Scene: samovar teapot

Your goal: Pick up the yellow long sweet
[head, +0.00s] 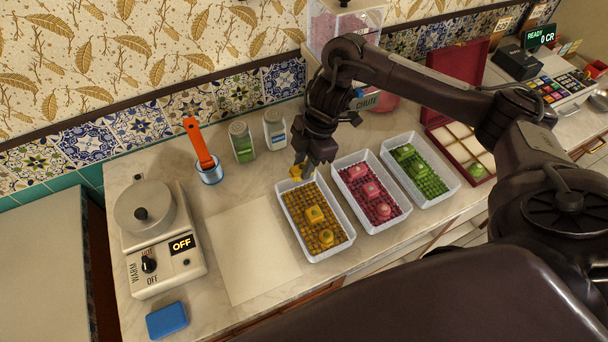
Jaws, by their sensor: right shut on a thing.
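My right gripper (303,166) reaches down over the far-left corner of the white tray (333,250) with the yellow-brown grid. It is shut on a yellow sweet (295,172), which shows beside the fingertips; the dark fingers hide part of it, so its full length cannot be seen. Whether the sweet still touches the tray is hard to tell. Other yellow sweets stay in that tray: one near the middle (314,214) and one near the front (326,236). My left gripper is not in view.
Trays with pink sweets (371,190) and green sweets (405,153) stand to the right. A bare pale sheet (250,250) lies between the yellow tray and the warmer (150,240).

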